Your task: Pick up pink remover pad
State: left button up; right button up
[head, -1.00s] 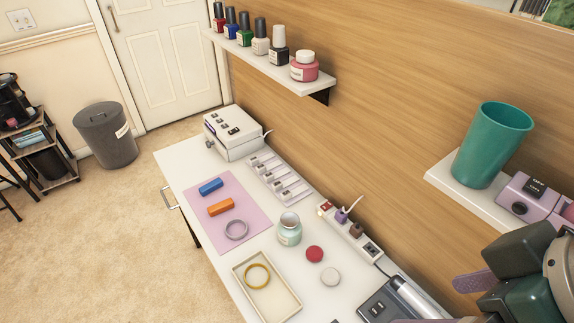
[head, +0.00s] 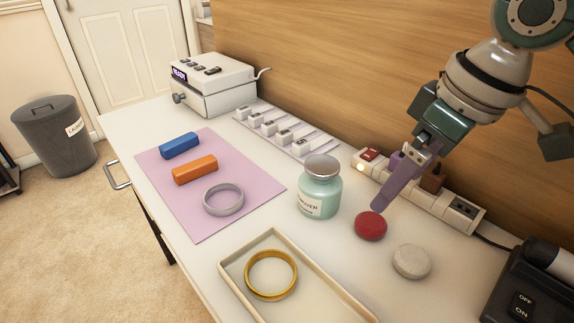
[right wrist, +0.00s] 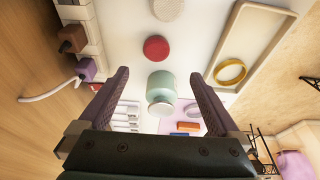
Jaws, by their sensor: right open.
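A round red pad (head: 370,226), the nearest match to the pink remover pad, lies flat on the white table beside a whitish round pad (head: 411,262). In the right wrist view the red pad (right wrist: 156,48) lies beyond the fingertips, between their lines. My right gripper (head: 387,196) is open and empty, with its purple fingers pointing down above the table near the red pad. A mint remover jar (head: 319,190) with a silver lid stands just left of the pad. It also shows between the fingers in the right wrist view (right wrist: 161,90). My left gripper is out of view.
A power strip (head: 460,207) with plugs runs along the wall behind the pads. A cream tray (head: 330,281) holding a gold ring is in front. A black device (head: 535,290) stands at right. A pink mat (head: 175,213) lies left.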

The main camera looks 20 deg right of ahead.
aim_at(372, 221)
jog(key=b+x, duration=0.1)
jog(key=x, duration=0.4)
jog(key=shift+d+f+b, duration=0.15)
jog(key=shift+b, duration=0.2)
jog(key=x, duration=0.1)
jog(key=b+x, duration=0.1)
jog(key=x, duration=0.1)
jog(key=b+x, duration=0.1)
jog(key=x, duration=0.1)
jog(key=shift+d, duration=0.2)
jog(key=shift+c, duration=0.3)
jog(key=c, duration=1.3)
